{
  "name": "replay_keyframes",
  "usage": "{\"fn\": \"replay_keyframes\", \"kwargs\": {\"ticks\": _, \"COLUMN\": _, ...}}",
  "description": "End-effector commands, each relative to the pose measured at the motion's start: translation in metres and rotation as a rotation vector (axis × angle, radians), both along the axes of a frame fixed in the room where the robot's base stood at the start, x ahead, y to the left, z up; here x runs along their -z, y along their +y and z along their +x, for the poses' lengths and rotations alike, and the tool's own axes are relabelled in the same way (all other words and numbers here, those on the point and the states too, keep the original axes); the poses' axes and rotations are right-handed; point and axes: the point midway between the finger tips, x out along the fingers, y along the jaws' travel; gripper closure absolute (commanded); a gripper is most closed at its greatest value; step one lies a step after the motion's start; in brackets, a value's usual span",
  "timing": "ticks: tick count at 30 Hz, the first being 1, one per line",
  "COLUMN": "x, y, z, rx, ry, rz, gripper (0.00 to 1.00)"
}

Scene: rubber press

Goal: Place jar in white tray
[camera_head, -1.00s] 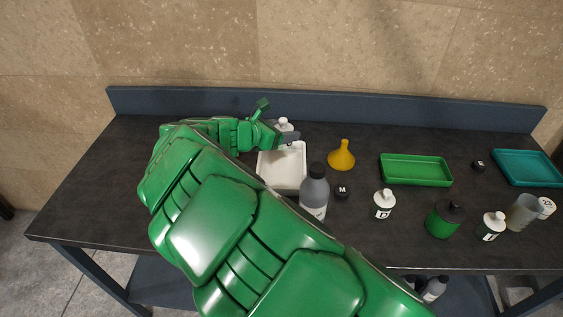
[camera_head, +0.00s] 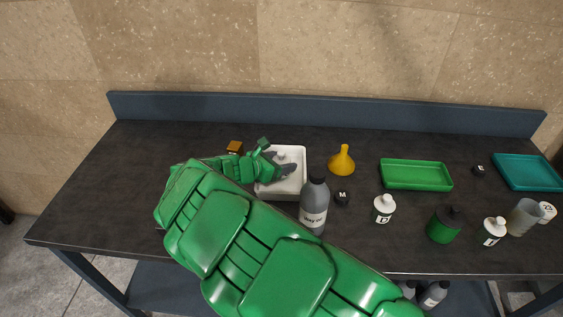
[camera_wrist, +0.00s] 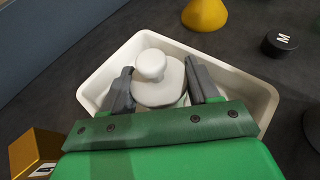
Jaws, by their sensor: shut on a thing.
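The jar (camera_wrist: 158,80) is white with a round knob-like lid. In the wrist view it sits between the two grey fingers of my gripper (camera_wrist: 161,88), which is shut on it. The jar is over or inside the white tray (camera_wrist: 240,82); I cannot tell whether its base touches the tray floor. In the head view the white tray (camera_head: 296,153) lies on the dark table, and my gripper (camera_head: 281,168) is within its outline. The jar's lower part is hidden by the gripper.
A grey bottle (camera_head: 315,200) stands close to the tray's front right corner. A yellow funnel (camera_head: 341,161) and a black cap marked M (camera_head: 342,198) are to the right. An orange-brown block (camera_head: 234,147) is at the tray's left. A green tray (camera_head: 415,174) lies farther right.

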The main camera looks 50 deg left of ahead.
Motion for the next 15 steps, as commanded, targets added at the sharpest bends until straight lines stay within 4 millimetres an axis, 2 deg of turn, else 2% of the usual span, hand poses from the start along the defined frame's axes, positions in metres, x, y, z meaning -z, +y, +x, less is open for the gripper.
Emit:
{"fn": "replay_keyframes", "kwargs": {"ticks": 10, "x": 0.0025, "y": -0.0001, "z": 0.0002, "rx": 0.000, "ry": 0.000, "rz": 0.000, "gripper": 1.00}}
{"fn": "replay_keyframes", "kwargs": {"ticks": 11, "x": 0.0029, "y": -0.0001, "z": 0.0001, "rx": 0.000, "ry": 0.000, "rz": 0.000, "gripper": 0.38}}
{"fn": "replay_keyframes", "kwargs": {"ticks": 15, "x": 0.0026, "y": -0.0001, "z": 0.0000, "rx": 0.000, "ry": 0.000, "rz": 0.000, "gripper": 0.17}}
